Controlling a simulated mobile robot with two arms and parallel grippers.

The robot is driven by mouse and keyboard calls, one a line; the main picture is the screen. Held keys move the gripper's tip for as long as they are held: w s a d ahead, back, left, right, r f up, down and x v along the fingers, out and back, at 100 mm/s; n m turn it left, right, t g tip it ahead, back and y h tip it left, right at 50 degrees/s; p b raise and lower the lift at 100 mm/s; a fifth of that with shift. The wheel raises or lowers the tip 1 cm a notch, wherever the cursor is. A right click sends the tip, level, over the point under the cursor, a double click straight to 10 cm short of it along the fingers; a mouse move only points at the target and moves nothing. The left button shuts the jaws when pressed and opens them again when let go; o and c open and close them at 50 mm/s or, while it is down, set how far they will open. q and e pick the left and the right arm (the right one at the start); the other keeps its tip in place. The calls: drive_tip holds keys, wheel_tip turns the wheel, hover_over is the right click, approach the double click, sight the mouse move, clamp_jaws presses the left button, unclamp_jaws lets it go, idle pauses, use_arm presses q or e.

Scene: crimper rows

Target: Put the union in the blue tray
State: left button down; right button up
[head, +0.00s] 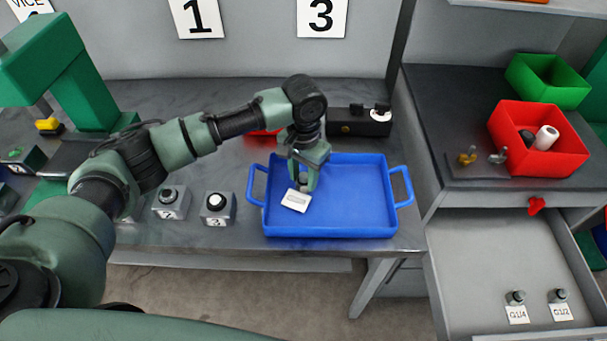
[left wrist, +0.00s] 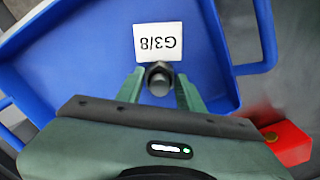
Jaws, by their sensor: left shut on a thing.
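The blue tray (head: 345,210) lies on the dark workbench, a handle at each side. My left gripper (head: 303,184) is over the left part of the tray, pointing down, with its fingers shut on the union. In the left wrist view the union (left wrist: 158,78) is a dark hex fitting between the fingertips (left wrist: 158,88), with the tray (left wrist: 95,50) behind it. A white tag (left wrist: 158,42) reading G3/8 is beside the union. I cannot tell whether the union touches the tray floor. My right gripper is not in view.
An open drawer (head: 480,270) at the right holds two fittings tagged G1/4 and G1/2. A red bin (head: 555,160) and a green bin (head: 560,90) stand above it. Two numbered button boxes (head: 218,210) sit left of the tray; a black box (head: 350,122) stands behind.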

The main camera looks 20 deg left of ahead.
sight(304, 176)
use_arm(q)
drive_tip(key=shift+f, duration=0.2)
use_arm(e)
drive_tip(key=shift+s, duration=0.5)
use_arm(q)
drive_tip(key=shift+f, duration=0.1)
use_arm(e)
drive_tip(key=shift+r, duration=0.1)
use_arm(q)
drive_tip(key=c, duration=0.9)
unclamp_jaws()
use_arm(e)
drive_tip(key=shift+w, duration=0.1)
use_arm(q)
drive_tip(key=shift+r, duration=0.25)
wheel_tip(304, 176, up, 12)
drive_tip(key=b, duration=0.2)
drive_tip(key=shift+f+b, duration=0.15)
drive_tip(key=shift+b, duration=0.15)
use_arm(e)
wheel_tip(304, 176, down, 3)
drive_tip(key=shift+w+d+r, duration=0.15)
